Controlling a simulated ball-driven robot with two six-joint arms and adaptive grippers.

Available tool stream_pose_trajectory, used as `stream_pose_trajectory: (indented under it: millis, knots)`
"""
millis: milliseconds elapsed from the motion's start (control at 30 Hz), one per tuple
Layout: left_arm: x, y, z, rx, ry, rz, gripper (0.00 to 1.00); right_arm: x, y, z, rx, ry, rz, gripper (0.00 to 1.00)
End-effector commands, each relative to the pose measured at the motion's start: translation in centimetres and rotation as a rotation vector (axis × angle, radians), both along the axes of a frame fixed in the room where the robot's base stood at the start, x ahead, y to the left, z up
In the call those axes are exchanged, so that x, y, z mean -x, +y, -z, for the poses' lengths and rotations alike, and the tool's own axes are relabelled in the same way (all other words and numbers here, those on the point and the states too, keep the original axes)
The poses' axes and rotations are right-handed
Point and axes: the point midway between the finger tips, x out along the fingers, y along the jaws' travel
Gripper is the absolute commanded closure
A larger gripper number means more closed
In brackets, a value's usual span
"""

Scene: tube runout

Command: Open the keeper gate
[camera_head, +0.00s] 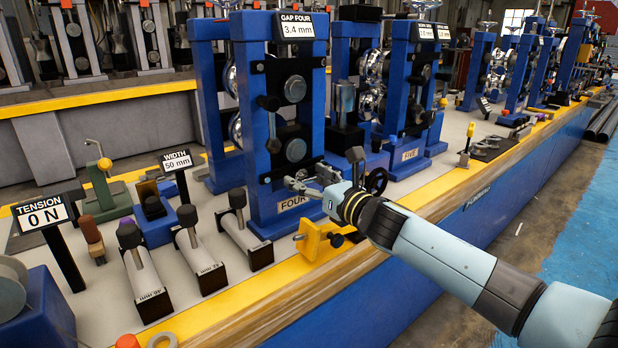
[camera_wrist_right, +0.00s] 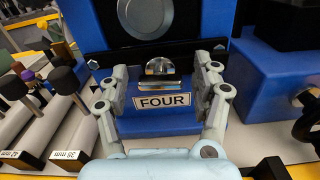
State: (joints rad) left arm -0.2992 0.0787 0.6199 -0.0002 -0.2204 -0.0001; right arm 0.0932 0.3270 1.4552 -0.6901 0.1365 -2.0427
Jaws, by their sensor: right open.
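The blue roll stand (camera_head: 258,150) labelled FOUR stands on the bench, with its sign reading GAP FOUR 3.4 mm. A black bar (camera_wrist_right: 150,52) crosses the stand's front below a round grey roll end. I take this bar to be the keeper gate, though nothing names it. A shiny rounded metal piece (camera_wrist_right: 160,67) with a flat lip sits at the middle of the bar. My right gripper (camera_head: 306,181) is in front of the stand's lower part. In the right wrist view, its open fingers (camera_wrist_right: 165,72) are on either side of the metal piece, with gaps visible. My left gripper is out of view.
A yellow bracket (camera_head: 316,241) is at the bench's front edge, below my right gripper. Another blue stand (camera_head: 398,120), labelled FIVE, is to the right. A TENSION sign (camera_head: 43,215) reads 0 N.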

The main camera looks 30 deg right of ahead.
Motion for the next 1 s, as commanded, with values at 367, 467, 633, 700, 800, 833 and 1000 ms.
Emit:
stream_pose_trajectory:
  millis: [367,467,633,700,800,833,1000]
  knots:
    - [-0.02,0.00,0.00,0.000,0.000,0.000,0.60,0.04,-0.02,-0.02,0.000,0.000,0.001,0.73]
    - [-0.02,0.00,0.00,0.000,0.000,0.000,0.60,0.04,-0.03,-0.02,0.000,0.000,0.001,0.86]
    - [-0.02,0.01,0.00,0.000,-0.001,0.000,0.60,0.04,-0.04,-0.03,0.000,0.000,0.001,1.00]
    - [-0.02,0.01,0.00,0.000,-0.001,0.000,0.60,0.04,-0.04,-0.03,0.000,0.000,0.001,1.00]
    - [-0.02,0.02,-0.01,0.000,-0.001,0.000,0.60,0.06,-0.06,-0.03,0.000,0.000,-0.001,1.00]
    - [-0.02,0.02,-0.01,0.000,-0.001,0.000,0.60,0.06,-0.07,-0.02,0.000,0.000,-0.003,1.00]
    - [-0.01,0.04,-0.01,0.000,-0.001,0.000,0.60,0.33,-0.30,-0.01,0.003,0.001,-0.034,1.00]
